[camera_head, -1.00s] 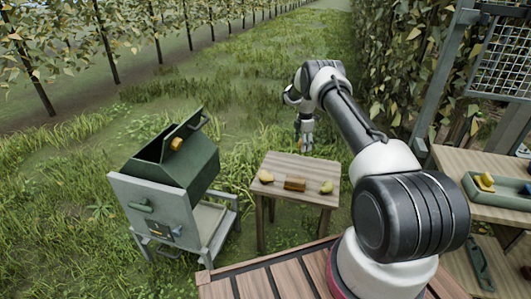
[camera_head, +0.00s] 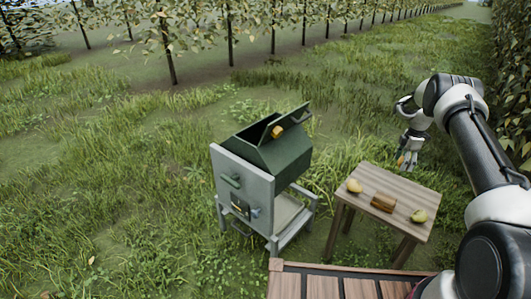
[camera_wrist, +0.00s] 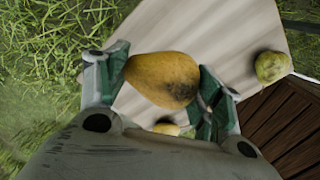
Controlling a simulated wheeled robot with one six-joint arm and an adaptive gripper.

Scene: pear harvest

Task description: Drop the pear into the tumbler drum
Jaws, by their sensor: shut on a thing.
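My gripper (camera_wrist: 162,88) is shut on a yellow-orange pear (camera_wrist: 160,78) with a dark blemish, held between green finger pads. In the head view my gripper (camera_head: 407,162) hangs over the far edge of the small wooden table (camera_head: 400,187); the held pear is hard to make out there. The green tumbler drum (camera_head: 287,158) sits in a grey frame to the left of the table. Its hatch (camera_head: 290,122) stands raised and a dark opening shows beside it. A small orange-yellow piece is at the hatch. The drum's inside is mostly hidden.
On the table are a yellow pear (camera_head: 354,186), a brown block (camera_head: 383,203) and a greenish pear (camera_head: 419,216), also in the wrist view (camera_wrist: 271,66). A slatted wooden deck (camera_head: 330,284) lies in front. Grass is open behind the drum, with tree rows beyond.

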